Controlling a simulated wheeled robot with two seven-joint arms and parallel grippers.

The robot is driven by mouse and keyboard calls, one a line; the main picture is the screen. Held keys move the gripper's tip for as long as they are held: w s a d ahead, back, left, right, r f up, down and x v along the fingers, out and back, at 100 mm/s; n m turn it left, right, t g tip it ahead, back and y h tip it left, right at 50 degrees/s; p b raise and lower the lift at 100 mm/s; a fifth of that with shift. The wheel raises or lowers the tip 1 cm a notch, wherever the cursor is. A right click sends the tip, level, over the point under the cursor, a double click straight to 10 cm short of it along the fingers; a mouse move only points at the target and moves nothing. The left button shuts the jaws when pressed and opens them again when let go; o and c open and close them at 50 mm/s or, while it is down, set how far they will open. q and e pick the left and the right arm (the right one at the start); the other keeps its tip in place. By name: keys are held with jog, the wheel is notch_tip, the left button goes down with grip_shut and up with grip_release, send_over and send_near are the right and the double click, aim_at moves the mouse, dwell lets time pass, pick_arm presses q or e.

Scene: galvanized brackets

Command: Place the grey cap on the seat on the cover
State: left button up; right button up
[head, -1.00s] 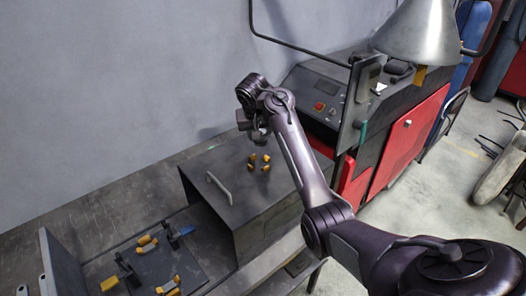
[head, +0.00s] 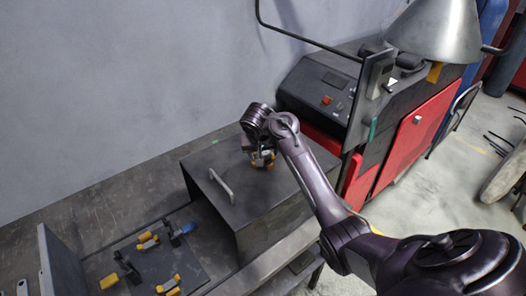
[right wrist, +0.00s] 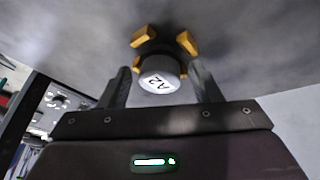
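The grey cap (right wrist: 158,80), marked A2 on its pale top, sits at the seat in the right wrist view. The seat (right wrist: 188,43) shows as several yellow corner pieces around a dark middle. It is on top of the grey cover (head: 225,205), a box-like lid with a bar handle. My right gripper (head: 262,163) is down over the seat. In the right wrist view its two fingers (right wrist: 162,85) stand on either side of the cap, with narrow gaps. Whether the cap is fully down cannot be told. My left gripper is not in view.
A dark tray (head: 170,262) with yellow holders and a blue piece lies at the lower left. The cover's handle (head: 221,186) stands left of my gripper. A control panel (head: 318,95) and a lamp shade (head: 437,30) are to the right. A wall is behind.

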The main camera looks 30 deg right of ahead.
jog(key=shift+o, duration=0.2)
jog(key=shift+w, duration=0.15)
jog(key=shift+r, duration=0.25)
jog(key=b+v, duration=0.2)
jog(key=v, duration=0.9)
jog(key=shift+s+r, duration=0.25)
jog(key=shift+s, duration=0.05)
jog(key=shift+w, duration=0.1)
jog(key=shift+f, duration=0.1)
